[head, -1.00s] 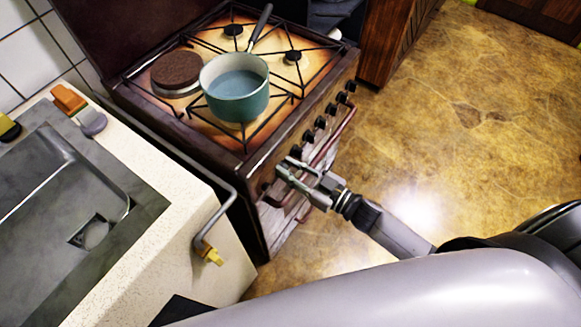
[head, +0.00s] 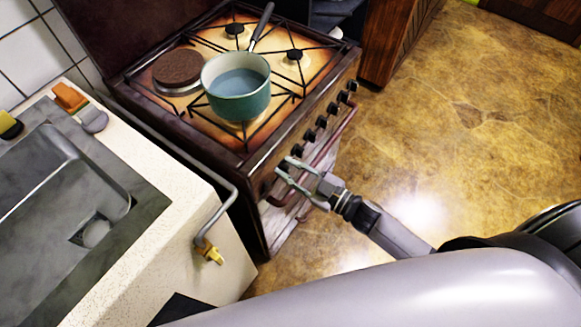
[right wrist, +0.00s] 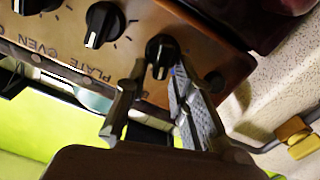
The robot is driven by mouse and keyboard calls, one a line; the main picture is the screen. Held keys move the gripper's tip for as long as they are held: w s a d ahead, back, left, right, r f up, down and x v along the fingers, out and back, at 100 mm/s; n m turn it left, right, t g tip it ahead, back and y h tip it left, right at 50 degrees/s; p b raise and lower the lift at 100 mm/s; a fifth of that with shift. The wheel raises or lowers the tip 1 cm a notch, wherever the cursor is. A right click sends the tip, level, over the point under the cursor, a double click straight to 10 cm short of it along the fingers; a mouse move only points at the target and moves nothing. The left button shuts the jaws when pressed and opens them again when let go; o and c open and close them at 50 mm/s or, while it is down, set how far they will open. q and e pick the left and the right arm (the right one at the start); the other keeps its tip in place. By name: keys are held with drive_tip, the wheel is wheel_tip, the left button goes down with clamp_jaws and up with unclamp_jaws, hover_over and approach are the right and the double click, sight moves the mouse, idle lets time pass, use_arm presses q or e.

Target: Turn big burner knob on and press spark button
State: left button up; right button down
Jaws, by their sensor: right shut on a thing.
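The cooker's front panel (right wrist: 205,32) carries a row of black knobs with white pointers, shown in the right wrist view. The end knob (right wrist: 162,50), near the word PLATE, sits between the fingertips of my right gripper (right wrist: 157,78), which is shut on it. In the head view my right gripper (head: 284,167) is at the near end of the cooker front (head: 258,180), one finger above the other. A small dark round part (right wrist: 215,81) beside the right finger may be the spark button; I cannot tell. My left gripper is out of view.
A teal pot (head: 240,104) stands on the hob beside a brown round plate (head: 177,68). A rail (head: 333,132) runs along the cooker front. A counter with a sink (head: 100,200) and a pipe with a yellow valve (head: 209,251) are at left. Floor at right is clear.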

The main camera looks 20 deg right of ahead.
drive_tip(key=n, duration=0.4)
drive_tip(key=shift+s+a+f+n+b, duration=0.1)
drive_tip(key=shift+a+f+n+b, duration=0.05)
drive_tip(key=shift+n+b, duration=0.2)
drive_tip(key=n, duration=0.3)
drive_tip(key=shift+a+f+b, duration=0.1)
drive_tip(key=shift+f+b, duration=0.05)
drive_tip(key=shift+b, duration=0.2)
drive_tip(key=shift+n, duration=0.35)
drive_tip(key=c, duration=1.7)
unclamp_jaws()
drive_tip(key=shift+o, duration=0.3)
drive_tip(key=shift+s, duration=0.1)
drive_tip(key=shift+s+f, duration=0.1)
drive_tip(key=v, duration=1.1)
drive_tip(key=shift+s+d, duration=0.3)
